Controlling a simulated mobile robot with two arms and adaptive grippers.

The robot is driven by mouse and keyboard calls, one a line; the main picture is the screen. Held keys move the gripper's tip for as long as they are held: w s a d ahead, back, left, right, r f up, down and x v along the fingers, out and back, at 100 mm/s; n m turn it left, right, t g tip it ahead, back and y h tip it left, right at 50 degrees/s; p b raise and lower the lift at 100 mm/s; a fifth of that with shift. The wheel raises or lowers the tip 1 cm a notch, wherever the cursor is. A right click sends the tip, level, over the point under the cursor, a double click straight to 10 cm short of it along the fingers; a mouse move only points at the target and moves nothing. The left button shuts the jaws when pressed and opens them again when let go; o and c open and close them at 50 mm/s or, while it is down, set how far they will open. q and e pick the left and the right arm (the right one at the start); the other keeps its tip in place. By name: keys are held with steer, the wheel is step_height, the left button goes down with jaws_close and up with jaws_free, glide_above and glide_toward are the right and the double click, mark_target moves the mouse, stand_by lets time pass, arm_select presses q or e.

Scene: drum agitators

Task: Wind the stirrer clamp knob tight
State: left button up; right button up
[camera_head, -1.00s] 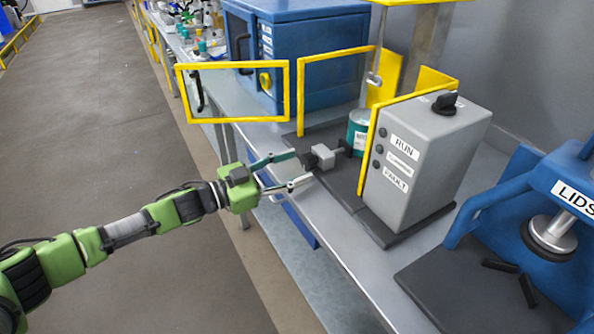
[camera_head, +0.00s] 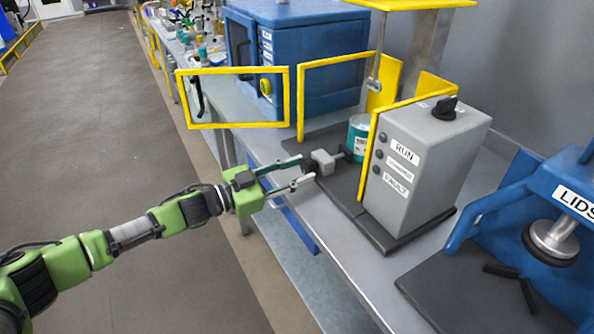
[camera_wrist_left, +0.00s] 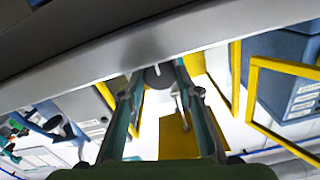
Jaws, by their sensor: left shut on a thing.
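The clamp is a small grey block (camera_head: 323,161) low in front of the teal can (camera_head: 357,142), with a dark round knob (camera_head: 309,165) on its near left side. My left gripper (camera_head: 307,168) reaches in from the left, with one finger on each side of the knob, shut on it. In the left wrist view the knob (camera_wrist_left: 160,75) shows as a grey disc with a pale line, between the two fingertips. The fingers partly hide its edges. The stirrer rod (camera_head: 374,65) hangs above the can. My right gripper is not in view.
A yellow guard frame (camera_head: 238,124) stands open on the left, near my fingers. The grey control box (camera_head: 425,165) with RUN and FAULT labels stands right of the clamp. A blue lid press (camera_head: 500,205) is further right. The floor aisle on the left is clear.

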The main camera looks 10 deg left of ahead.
arm_select(q)
steer(key=shift+m, duration=3.1)
steer(key=o, duration=1.1)
steer(key=shift+o, duration=0.2)
step_height(320, 180, up, 10)
